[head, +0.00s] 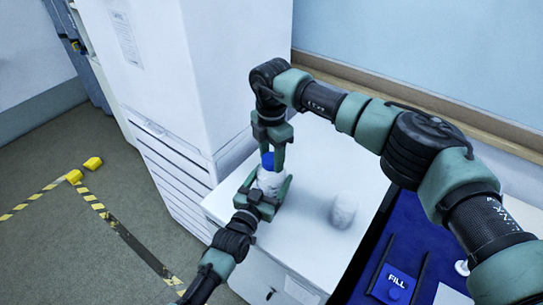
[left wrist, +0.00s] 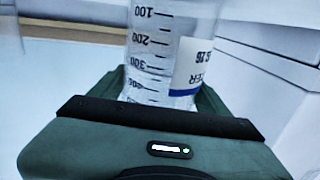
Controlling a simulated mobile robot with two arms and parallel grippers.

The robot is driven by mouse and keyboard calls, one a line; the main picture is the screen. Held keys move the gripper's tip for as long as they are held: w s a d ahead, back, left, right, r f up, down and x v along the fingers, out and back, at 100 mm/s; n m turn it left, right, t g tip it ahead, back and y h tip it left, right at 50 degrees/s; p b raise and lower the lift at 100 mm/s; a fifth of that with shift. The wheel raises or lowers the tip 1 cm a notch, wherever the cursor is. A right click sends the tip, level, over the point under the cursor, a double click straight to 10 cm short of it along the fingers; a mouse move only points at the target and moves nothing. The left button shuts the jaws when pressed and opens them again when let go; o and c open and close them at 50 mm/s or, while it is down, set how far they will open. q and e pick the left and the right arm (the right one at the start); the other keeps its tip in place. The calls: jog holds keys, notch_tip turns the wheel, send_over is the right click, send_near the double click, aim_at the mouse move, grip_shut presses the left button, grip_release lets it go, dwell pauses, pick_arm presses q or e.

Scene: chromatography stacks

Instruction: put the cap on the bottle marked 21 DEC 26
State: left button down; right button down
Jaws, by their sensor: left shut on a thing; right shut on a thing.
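A clear bottle (head: 270,181) is upright at the white worktop, with my left gripper (head: 268,192) shut around it. The left wrist view shows the same bottle (left wrist: 150,50) close up, with printed graduations and a label that is only partly visible; its full date cannot be read. My right gripper (head: 270,155) points down above the bottle and is shut on a blue cap (head: 267,161). The cap is at the bottle's mouth; whether it is seated cannot be told.
Another clear bottle (head: 343,211) stands apart on the white worktop (head: 312,160), to the right. A blue mat (head: 375,262) with a FILL label lies at lower right. A tall white cabinet (head: 200,70) stands close behind at left.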

aim_at(265, 189)
jog(key=c, duration=0.6)
grip_release()
jog(key=shift+c, duration=0.2)
notch_tip(265, 189, up, 12)
pick_arm(q)
grip_release()
jog(key=shift+s, duration=0.1)
jog(key=b+v, duration=0.1)
jog(key=v, duration=0.6)
jog(key=shift+f, duration=0.1)
jog(key=shift+s+a, duration=0.2)
jog(key=shift+s, duration=0.05)
pick_arm(e)
jog(key=shift+f, duration=0.7)
